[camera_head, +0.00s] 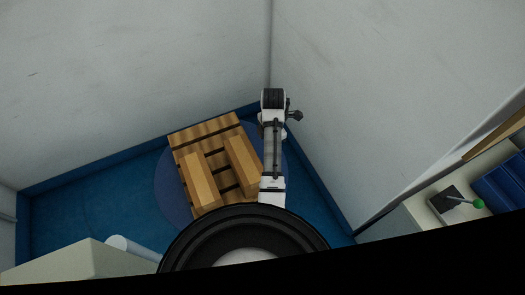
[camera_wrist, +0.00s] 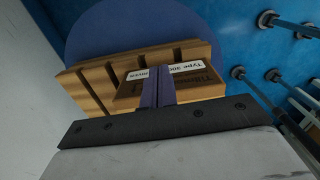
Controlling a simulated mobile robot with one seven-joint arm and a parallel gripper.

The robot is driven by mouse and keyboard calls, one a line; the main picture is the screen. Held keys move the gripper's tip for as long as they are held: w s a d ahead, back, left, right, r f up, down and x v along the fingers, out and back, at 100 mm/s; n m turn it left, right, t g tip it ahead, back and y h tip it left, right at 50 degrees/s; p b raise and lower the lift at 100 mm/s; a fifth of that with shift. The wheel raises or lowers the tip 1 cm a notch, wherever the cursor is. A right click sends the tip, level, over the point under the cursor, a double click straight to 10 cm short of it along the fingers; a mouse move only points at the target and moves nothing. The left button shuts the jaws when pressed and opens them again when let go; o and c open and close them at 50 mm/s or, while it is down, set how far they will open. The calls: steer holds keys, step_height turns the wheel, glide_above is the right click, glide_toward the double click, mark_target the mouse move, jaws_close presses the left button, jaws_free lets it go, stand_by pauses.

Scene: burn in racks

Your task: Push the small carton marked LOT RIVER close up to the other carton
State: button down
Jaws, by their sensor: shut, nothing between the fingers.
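Two light-brown cartons stand on a slatted wooden pallet (camera_head: 208,129) in the head view: a left carton (camera_head: 201,180) and a right carton (camera_head: 242,162), with a gap between them. I cannot read their marks there. In the wrist view a carton (camera_wrist: 205,84) with white label parts on its face stands on the pallet (camera_wrist: 90,78); the lettering is upside down and partly hidden by my fingers, so LOT RIVER is not certain. My gripper (camera_wrist: 157,84) is shut and empty, its fingers in front of this carton. I cannot tell whether they touch it.
The pallet lies on a round dark-blue patch (camera_head: 168,190) of the blue floor (camera_head: 100,205), near a corner of grey walls (camera_head: 150,70). At the right stands a bench (camera_head: 420,212) with a green-tipped lever (camera_head: 478,204). Blue floor is clear left of the pallet.

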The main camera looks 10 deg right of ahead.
steer(key=a+f, duration=0.1)
steer(key=f, duration=0.2)
steer(key=a+f+p, duration=0.1)
steer(key=f, duration=0.2)
steer(key=s+a+f+p, duration=0.1)
steer(key=f, duration=0.2)
steer(key=shift+f, duration=0.35)
steer(key=shift+s+a+f, duration=0.1)
steer(key=shift+s+a, duration=0.1)
steer(key=shift+a, duration=0.2)
